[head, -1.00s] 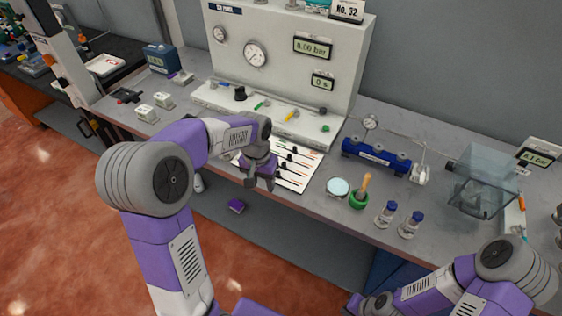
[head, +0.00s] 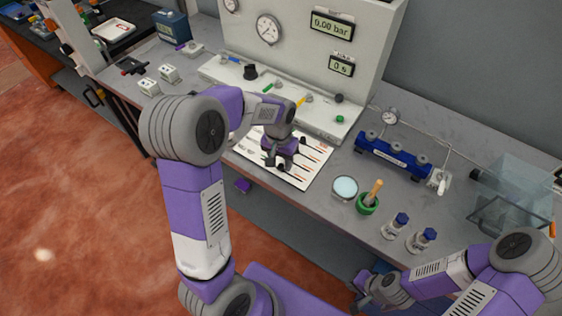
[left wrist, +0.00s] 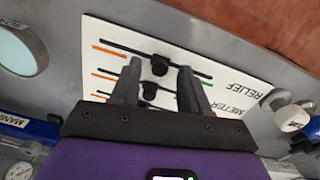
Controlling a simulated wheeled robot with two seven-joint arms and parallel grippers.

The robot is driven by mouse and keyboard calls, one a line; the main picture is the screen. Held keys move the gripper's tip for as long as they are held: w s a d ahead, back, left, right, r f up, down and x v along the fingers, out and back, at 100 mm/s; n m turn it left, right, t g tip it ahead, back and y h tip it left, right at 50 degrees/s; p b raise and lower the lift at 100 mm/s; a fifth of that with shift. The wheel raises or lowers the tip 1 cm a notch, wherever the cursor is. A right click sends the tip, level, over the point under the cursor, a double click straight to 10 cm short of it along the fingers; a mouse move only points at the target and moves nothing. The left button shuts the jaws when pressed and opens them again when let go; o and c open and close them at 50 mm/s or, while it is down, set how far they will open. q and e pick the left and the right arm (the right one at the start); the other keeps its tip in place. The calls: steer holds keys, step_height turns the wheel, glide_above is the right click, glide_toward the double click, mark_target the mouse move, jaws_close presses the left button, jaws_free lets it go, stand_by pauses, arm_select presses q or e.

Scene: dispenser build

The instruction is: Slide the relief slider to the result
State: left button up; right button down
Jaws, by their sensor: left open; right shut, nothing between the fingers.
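The white slider board (head: 314,160) lies on the bench in front of the test panel. In the left wrist view the board (left wrist: 100,28) carries several black slots with dark knobs and the words RELIEF and METER. The relief slider's knob (left wrist: 160,67) appears between my left fingertips, with a finger on either side; I cannot tell whether they touch it. My left gripper (head: 278,162) is open over the board, and its two fingers also show in the wrist view (left wrist: 158,75). My right gripper (head: 360,296) is shut and empty, low at the front of the bench.
The test panel (head: 300,50) stands behind the board, with gauges and displays. Small white blocks (head: 149,87) stand to the left.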

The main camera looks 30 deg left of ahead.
arm_select(q)
steer(key=shift+f, duration=0.2)
jaws_close()
stand_by(0.3)
